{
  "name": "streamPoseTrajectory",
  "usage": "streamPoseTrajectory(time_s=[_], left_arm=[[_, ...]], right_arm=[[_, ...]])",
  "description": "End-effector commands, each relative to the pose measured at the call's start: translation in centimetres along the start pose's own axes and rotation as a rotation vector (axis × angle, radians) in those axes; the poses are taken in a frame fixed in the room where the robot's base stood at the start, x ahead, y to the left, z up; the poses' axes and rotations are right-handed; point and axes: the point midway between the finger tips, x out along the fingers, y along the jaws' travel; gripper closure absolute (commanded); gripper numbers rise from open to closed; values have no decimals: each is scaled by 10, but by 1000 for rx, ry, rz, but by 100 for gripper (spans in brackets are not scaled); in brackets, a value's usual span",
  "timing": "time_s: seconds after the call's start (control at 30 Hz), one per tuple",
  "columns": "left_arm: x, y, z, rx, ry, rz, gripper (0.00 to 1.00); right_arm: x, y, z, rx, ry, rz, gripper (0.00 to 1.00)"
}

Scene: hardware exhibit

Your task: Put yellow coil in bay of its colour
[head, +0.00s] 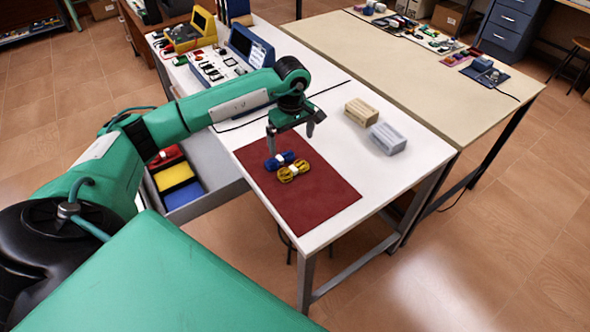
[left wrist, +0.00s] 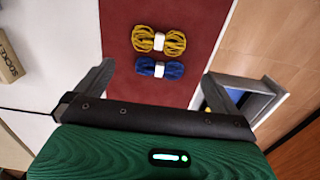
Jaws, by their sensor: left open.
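The yellow coil (head: 293,171), with a white band, lies on a dark red mat (head: 312,203) on the white table. A blue coil (head: 280,161) lies right beside it. Both also show in the left wrist view, the yellow coil (left wrist: 159,41) beyond the blue coil (left wrist: 159,68). My left gripper (head: 291,140) is open and empty above the mat, near the blue coil. An open drawer left of the mat has a red bay (head: 170,163), a yellow bay (head: 173,176) and a blue bay (head: 183,195). A red coil appears to lie in the red bay. My right gripper is not in view.
A beige box (head: 361,112) and a grey-white box (head: 387,139) stand right of the mat. Instruments, including a yellow one (head: 190,35), stand at the table's back left. My left arm passes above the drawer side. The table between mat and boxes is clear.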

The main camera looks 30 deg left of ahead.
Motion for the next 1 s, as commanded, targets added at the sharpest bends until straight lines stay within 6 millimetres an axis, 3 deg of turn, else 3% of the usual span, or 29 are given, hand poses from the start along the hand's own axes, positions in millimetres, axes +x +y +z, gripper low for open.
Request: streamPoseTrajectory(time_s=[0.1,0.23,0.5,0.8,1.0], left_arm=[[24,-1,2,-2,-4,-4,0],[45,0,1,-2,-4,-1,0],[65,1,3,-2,-5,0,0],[106,2,4,-2,-6,0,0],[111,2,3,-2,-3,2,0]], right_arm=[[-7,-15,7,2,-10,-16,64],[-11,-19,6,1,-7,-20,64],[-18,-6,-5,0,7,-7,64],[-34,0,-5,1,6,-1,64],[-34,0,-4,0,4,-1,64]])
